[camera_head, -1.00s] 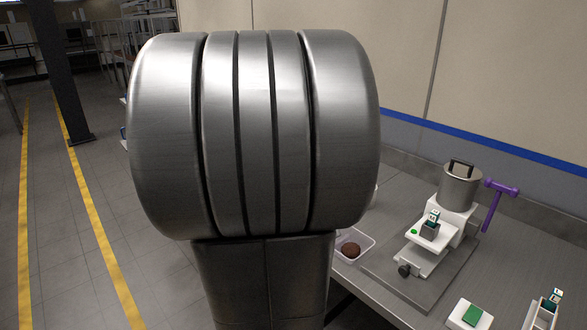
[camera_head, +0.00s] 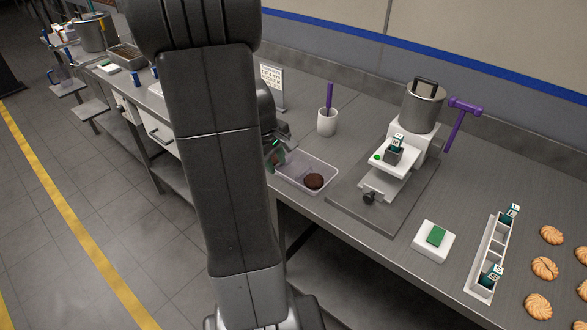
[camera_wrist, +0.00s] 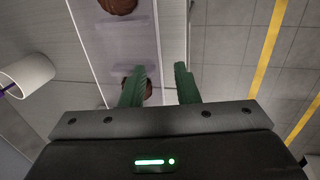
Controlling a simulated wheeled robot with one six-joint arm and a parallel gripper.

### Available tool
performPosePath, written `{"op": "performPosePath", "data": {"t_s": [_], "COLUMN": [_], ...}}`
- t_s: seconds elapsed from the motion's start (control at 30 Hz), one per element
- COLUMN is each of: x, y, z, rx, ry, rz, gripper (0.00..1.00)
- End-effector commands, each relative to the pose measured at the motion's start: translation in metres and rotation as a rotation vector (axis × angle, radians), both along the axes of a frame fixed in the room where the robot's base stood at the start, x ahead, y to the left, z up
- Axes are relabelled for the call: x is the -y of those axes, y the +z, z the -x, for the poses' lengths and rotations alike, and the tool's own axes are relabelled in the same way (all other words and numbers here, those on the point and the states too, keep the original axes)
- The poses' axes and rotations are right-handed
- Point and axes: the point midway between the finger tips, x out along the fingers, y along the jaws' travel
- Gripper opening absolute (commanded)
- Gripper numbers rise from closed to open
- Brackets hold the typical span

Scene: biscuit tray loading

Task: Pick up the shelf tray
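A clear plastic tray (camera_head: 299,164) sits at the table's front edge in the head view, with a round dark brown biscuit (camera_head: 314,181) in its right part. The tray also shows in the wrist view (camera_wrist: 122,48), with brown biscuits at its two ends. My gripper (camera_wrist: 161,82) is open, its two green fingers straddling the line of the tray's long side wall. I cannot tell whether they touch it. In the head view my gripper (camera_head: 276,152) is at the tray's left end, partly hidden by my arm. Which tray is the shelf tray is unclear.
A white cup (camera_head: 327,122) stands behind the tray. A white press (camera_head: 418,142) on a grey board (camera_head: 345,198) stands to the right. Further right are a green-topped white block (camera_head: 433,241), a narrow white holder (camera_head: 480,268) and several biscuits. Small side shelves (camera_head: 90,108) project at far left.

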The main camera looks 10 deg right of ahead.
Motion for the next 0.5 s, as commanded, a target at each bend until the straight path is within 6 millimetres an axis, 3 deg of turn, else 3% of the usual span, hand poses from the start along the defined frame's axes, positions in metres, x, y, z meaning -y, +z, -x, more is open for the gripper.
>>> {"op": "performPosePath", "data": {"t_s": [0.33,0.5], "x": [0.007,0.008], "y": [-0.038,-0.047], "z": [-0.012,-0.014], "rx": [-0.005,-0.002], "ry": [-0.002,0.000], "rz": [0.000,0.000], "gripper": [0.28,0.28]}}
